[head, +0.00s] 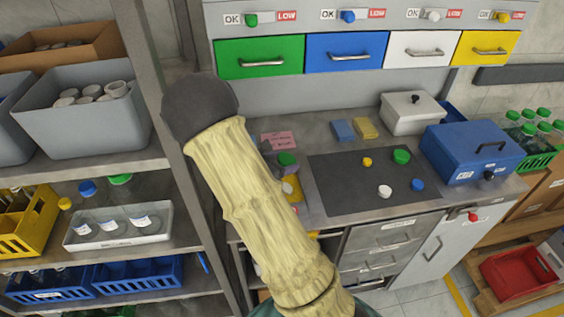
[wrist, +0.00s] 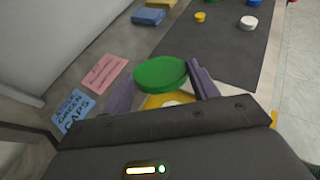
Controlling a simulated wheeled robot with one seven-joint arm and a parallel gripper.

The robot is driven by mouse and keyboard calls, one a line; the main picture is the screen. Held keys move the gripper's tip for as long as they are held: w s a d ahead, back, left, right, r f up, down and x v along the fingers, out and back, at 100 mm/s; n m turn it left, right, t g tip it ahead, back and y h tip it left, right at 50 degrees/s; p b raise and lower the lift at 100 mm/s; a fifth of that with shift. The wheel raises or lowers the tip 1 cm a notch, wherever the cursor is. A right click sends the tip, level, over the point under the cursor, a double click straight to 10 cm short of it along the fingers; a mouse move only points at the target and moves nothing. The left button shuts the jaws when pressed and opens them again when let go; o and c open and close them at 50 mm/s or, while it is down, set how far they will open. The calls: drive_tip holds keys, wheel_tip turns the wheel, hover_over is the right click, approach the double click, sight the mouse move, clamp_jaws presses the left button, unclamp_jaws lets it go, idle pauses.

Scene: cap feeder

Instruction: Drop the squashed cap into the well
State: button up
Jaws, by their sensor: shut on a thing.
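My gripper (wrist: 163,88) is shut on a green cap (wrist: 160,73), with one dark finger on each side of it. The cap looks oval in the wrist view; I cannot tell from its outline how squashed it is. In the head view the held cap (head: 287,158) is left of the dark mat, partly behind my sleeved arm. A yellow surface (wrist: 155,101) with a pale round spot lies beneath the cap in the wrist view. It also shows in the head view (head: 291,188). I cannot tell whether this is the well, as the cap and gripper hide most of it.
The dark mat (head: 340,198) holds loose green (head: 401,156), yellow (head: 367,162), white (head: 385,191) and blue (head: 417,185) caps. A pink note (wrist: 102,72) and a blue note (wrist: 73,109) lie left of my gripper. A blue box (head: 468,157) stands right.

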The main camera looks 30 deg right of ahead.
drive_tip(key=shift+f+b, duration=2.2)
drive_tip(key=shift+f, duration=0.8)
drive_tip(key=o, duration=1)
drive_tip(key=shift+o, duration=0.2)
drive_tip(key=shift+r, duration=0.1)
wheel_tip(320, 180, up, 10)
drive_tip(key=shift+f, duration=0.1)
